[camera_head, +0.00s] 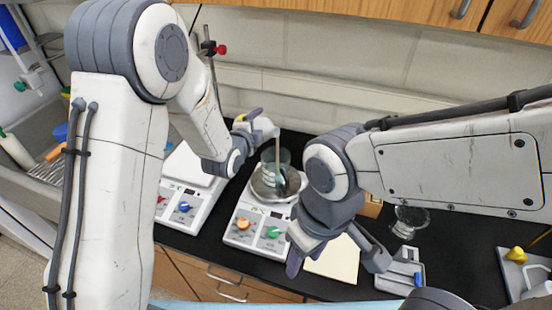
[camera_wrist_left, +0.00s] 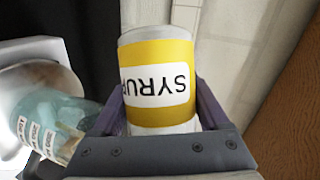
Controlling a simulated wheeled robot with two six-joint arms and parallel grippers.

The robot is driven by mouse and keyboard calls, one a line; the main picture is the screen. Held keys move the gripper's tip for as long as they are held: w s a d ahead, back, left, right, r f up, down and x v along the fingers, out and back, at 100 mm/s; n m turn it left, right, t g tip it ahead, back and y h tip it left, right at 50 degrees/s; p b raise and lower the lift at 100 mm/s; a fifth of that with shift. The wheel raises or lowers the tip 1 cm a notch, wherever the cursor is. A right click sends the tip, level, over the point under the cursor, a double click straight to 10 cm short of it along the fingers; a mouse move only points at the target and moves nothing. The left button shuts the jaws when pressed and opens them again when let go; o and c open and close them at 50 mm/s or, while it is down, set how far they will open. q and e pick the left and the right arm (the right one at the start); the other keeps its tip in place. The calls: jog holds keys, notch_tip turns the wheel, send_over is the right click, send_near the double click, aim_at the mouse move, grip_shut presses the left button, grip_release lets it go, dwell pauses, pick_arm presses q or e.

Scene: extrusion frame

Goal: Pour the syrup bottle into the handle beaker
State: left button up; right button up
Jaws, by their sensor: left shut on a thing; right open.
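The syrup bottle (camera_wrist_left: 160,103), white with a yellow band and a SYRUP label, stands between my left gripper's fingers in the left wrist view. My left gripper (camera_head: 256,124) is shut on it, behind and above the beaker in the head view. The bottle is mostly hidden there, and I cannot tell its tilt. The glass beaker (camera_head: 268,160) sits in a round metal bowl on a hotplate, with a rod standing in it; I cannot make out its handle. The beaker also shows at the left wrist view's lower left (camera_wrist_left: 40,115). My right gripper (camera_head: 334,262) is open and empty above a pale pad.
The white hotplate (camera_head: 241,226) has knobs at its front, and another white device (camera_head: 184,192) stands to its left. A wall runs behind the black bench.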

dwell(0.3)
pick_arm(q)
jog(key=shift+f+b, duration=0.15)
jog(key=shift+b, duration=0.15)
jog(key=shift+f+b, duration=0.1)
jog(key=shift+b, duration=0.2)
jog(key=shift+w+m, duration=0.1)
jog(key=shift+m, duration=0.2)
jog(key=shift+f+b, duration=0.15)
jog(key=shift+b, duration=0.15)
jog(key=shift+a, duration=0.1)
jog(key=shift+f+b, duration=0.15)
jog(key=shift+b, duration=0.35)
